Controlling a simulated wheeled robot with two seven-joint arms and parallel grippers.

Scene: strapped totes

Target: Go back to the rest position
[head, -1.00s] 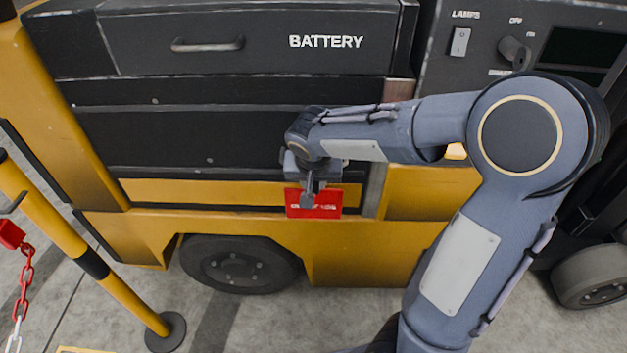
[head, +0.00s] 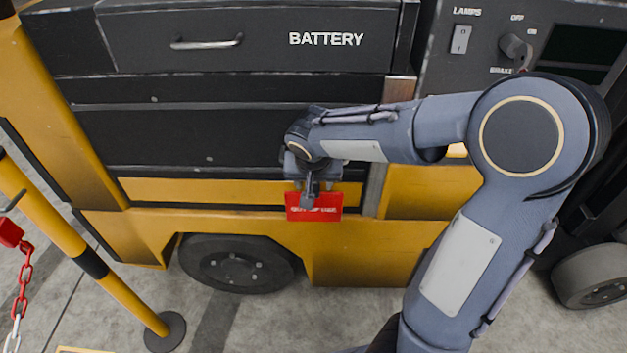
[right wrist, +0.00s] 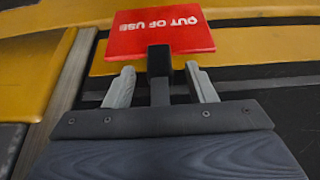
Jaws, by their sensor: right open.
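My right gripper (head: 309,196) is in front of the yellow and black vehicle, at the red tag, with its arm reaching in from the right. In the right wrist view my right gripper (right wrist: 160,90) has its two grey fingers spread apart, with a dark upright piece between them that touches neither finger. The red tag (head: 328,207) reads "OUT OF USE" and hangs low on the vehicle's yellow band; it also shows beyond the fingertips in the right wrist view (right wrist: 190,38). My left gripper is not in view.
The black battery drawer (head: 250,58) with a handle is above. A lamp switch (head: 460,40) and a brake knob (head: 513,46) are on the panel at upper right. A yellow and black post (head: 95,265) with a red and white chain (head: 24,275) stands at lower left.

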